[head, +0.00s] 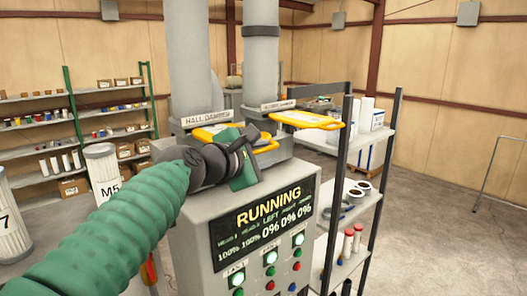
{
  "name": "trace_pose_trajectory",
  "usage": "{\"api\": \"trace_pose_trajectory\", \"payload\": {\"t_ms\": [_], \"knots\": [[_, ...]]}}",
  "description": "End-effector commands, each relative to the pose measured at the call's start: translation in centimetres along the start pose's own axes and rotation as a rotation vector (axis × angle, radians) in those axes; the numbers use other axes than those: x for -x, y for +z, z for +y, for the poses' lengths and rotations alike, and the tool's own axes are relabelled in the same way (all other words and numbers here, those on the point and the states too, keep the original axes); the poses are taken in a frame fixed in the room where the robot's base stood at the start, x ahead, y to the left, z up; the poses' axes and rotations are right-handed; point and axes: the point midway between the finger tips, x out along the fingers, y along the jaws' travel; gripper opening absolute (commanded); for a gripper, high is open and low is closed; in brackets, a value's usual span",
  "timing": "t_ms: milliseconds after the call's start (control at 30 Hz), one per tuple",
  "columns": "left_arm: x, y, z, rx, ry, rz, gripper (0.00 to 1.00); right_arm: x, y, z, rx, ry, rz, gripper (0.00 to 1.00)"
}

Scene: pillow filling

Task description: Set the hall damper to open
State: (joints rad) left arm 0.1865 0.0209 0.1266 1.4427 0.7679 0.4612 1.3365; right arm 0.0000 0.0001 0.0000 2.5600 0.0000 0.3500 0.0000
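A plate reading HALL DAMPER (206,118) is on the left grey duct (182,55). Below it is a yellow damper handle (204,134). Its middle is hidden behind my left gripper, and a yellow end shows again to the right of it. My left gripper (246,162), green and dark grey at the end of a green-sleeved arm, is at this handle, above the control cabinet. Its fingertips are partly hidden, so I cannot tell whether they grip the handle. My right gripper is not in view.
A second yellow handle (306,120) sticks out to the right from the neighbouring duct (261,70). The cabinet's display (262,220) reads RUNNING, above several lit buttons. A shelf rack (352,210) stands close on the right. Filter cylinders (102,172) stand at left.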

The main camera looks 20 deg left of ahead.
Motion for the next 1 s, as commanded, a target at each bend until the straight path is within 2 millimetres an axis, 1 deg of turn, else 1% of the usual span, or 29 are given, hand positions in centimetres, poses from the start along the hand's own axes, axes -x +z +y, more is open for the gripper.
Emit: {"api": "trace_pose_trajectory", "payload": {"t_ms": [233,367,467,700,800,867,900,1000], "knots": [[0.0,0.0,0.3,-0.001,0.006,0.000,0.33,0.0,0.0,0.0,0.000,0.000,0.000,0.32],[1.1,-0.1,0.2,-0.002,0.010,0.000,0.33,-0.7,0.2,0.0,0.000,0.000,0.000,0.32],[3.3,-0.3,0.0,-0.002,0.014,0.000,0.33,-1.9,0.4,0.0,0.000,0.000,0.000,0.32],[10.5,-0.5,-0.1,-0.002,0.014,-0.001,0.33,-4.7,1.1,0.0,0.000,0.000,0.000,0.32],[13.1,-0.5,-0.1,0.000,0.011,-0.001,0.33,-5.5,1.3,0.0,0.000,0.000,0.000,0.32],[14.4,-0.6,0.0,0.001,0.010,-0.001,0.33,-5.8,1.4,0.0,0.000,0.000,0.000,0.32],[15.0,-0.7,-0.2,0.000,0.009,-0.001,0.33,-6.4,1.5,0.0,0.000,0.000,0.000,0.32],[16.4,-0.6,0.0,0.001,0.008,0.000,0.33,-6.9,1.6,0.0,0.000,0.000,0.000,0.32]]}}
